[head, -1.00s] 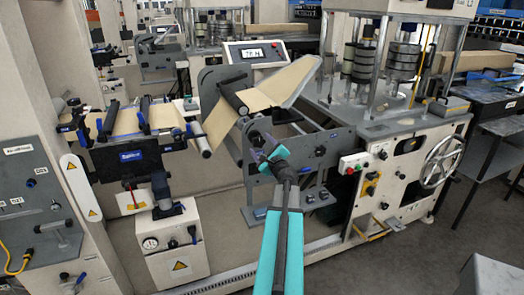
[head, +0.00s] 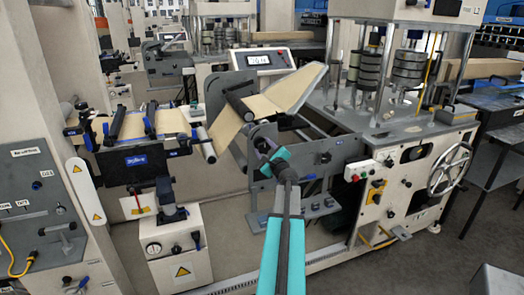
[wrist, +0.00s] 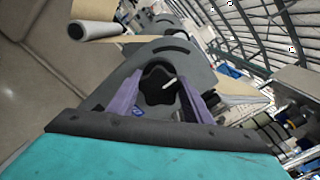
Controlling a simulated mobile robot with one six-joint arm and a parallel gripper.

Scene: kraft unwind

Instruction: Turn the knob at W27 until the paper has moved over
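A dark lobed knob (wrist: 158,86) on a grey side plate (wrist: 190,62) shows in the wrist view, straight ahead between my fingers. My gripper (wrist: 160,92) has its two purple fingers apart, one on each side of the knob; I cannot tell whether they touch it. In the head view my gripper (head: 266,150) is at the grey plate's lower left and hides the knob. Brown paper (head: 228,125) runs over a dark roller (head: 239,107) at the plate, with more paper (head: 170,121) on the rollers to the left. No W27 label is readable.
A display box (head: 260,59) stands behind the paper. A white cabinet with a handwheel (head: 449,169) is at right, and a blue-labelled roller stand (head: 136,161) at left. A light roller end (wrist: 92,30) is near my gripper at upper left in the wrist view.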

